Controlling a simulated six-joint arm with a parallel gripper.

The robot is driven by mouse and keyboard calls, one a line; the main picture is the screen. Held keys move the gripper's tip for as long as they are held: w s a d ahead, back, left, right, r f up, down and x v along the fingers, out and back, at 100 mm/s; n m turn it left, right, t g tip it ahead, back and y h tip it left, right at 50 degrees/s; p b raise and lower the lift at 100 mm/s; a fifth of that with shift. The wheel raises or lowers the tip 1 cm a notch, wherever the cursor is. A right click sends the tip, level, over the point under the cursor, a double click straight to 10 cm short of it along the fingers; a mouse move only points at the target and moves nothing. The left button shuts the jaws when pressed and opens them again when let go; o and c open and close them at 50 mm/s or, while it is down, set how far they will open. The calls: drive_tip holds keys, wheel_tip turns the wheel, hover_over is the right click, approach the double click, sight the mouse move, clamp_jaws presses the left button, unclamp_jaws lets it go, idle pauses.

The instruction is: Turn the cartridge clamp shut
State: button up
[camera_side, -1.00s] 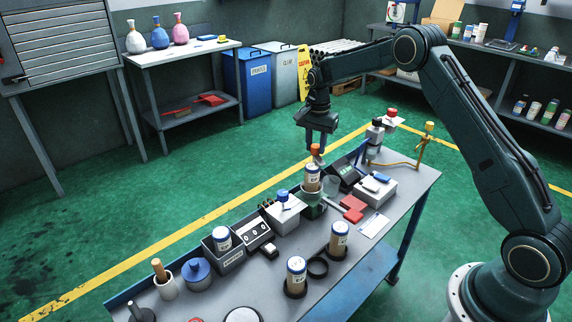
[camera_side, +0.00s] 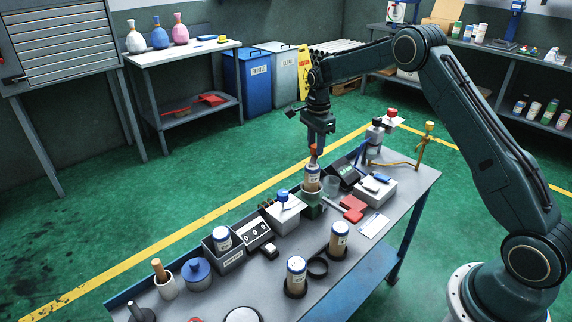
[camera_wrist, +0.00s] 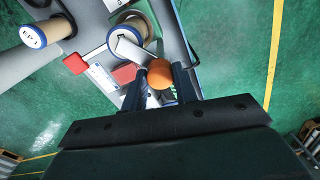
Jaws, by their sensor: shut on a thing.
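The clamp's orange knob (camera_side: 313,149) stands above a tan cartridge with a white label (camera_side: 311,179), which sits upright in a green holder (camera_side: 314,207). My gripper (camera_side: 315,151) points down and is shut on the orange knob. In the wrist view the round orange knob (camera_wrist: 160,72) lies between the two dark fingers of my gripper (camera_wrist: 159,84). A pale lever (camera_wrist: 130,48) runs from near the knob across the tan cartridge top. The clamp's lower parts are small and partly hidden.
A clear cup (camera_side: 330,184) and a dark device with a screen (camera_side: 346,175) stand close to the right of the holder. A grey box with a blue knob (camera_side: 284,212) is at its left. Two blue-topped cartridges (camera_side: 339,238) (camera_side: 296,274) stand nearer the bench front.

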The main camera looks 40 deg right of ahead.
drive_tip(key=shift+r, duration=0.1)
drive_tip(key=o, duration=1)
drive_tip(key=shift+c, duration=0.2)
wheel_tip(320, 180, up, 14)
idle(0.4)
